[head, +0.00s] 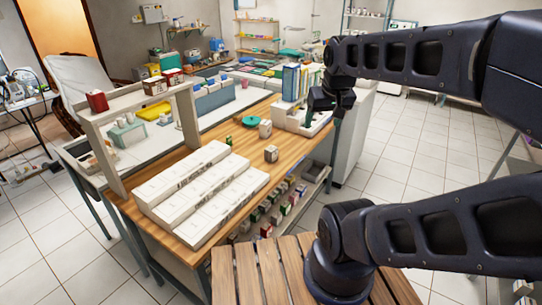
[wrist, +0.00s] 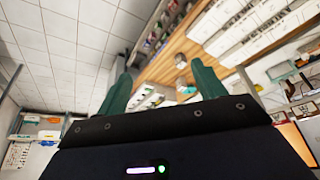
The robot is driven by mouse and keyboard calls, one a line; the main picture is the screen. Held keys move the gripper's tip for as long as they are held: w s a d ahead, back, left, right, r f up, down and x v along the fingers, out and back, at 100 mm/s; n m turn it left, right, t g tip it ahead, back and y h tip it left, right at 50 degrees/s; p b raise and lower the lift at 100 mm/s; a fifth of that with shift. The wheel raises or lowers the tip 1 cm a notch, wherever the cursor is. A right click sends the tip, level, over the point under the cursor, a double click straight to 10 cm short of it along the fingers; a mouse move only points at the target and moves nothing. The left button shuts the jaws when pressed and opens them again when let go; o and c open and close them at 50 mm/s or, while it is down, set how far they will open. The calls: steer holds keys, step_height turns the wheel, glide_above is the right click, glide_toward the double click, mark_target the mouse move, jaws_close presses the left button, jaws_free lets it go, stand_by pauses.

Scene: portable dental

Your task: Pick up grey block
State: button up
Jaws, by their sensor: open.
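A small grey-beige block (head: 271,154) stands alone on the wooden tabletop in the head view, right of the long white boxes. It seems to be the small greyish item (wrist: 180,61) on the wood in the wrist view, near one fingertip in the picture but well beyond it. My gripper (head: 322,118) is raised at the table's far right end, beyond and to the right of the block. In the wrist view my gripper (wrist: 160,75) has its two green fingers spread with nothing between them.
Long white boxes (head: 195,190) cover the near left of the table. A white pot (head: 265,128), a green dish (head: 251,121) and a small green item (head: 228,140) stand behind the block. A white organizer (head: 290,118) with books is near my gripper. Bare wood surrounds the block.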

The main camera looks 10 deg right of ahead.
steer(key=w+f+m+g, duration=0.1)
steer(key=w+f+m, duration=0.2)
steer(key=w, duration=0.9)
steer(key=m+h, duration=0.3)
steer(key=m, duration=0.4)
glide_above(270, 149)
steer(key=s+a, duration=0.1)
steer(key=a, duration=0.2)
step_height(270, 149, down, 26)
steer(key=shift+g, duration=0.4)
steer(key=x, duration=0.5)
steer(key=shift+d+f, duration=0.25)
steer(key=shift+d, duration=0.2)
steer(key=x, duration=0.4)
steer(key=shift+s+d+f, duration=0.1)
steer(key=shift+s+d, duration=0.1)
steer(key=shift+d, duration=0.25)
steer(key=shift+w+f, duration=0.15)
steer(key=shift+f, duration=0.3)
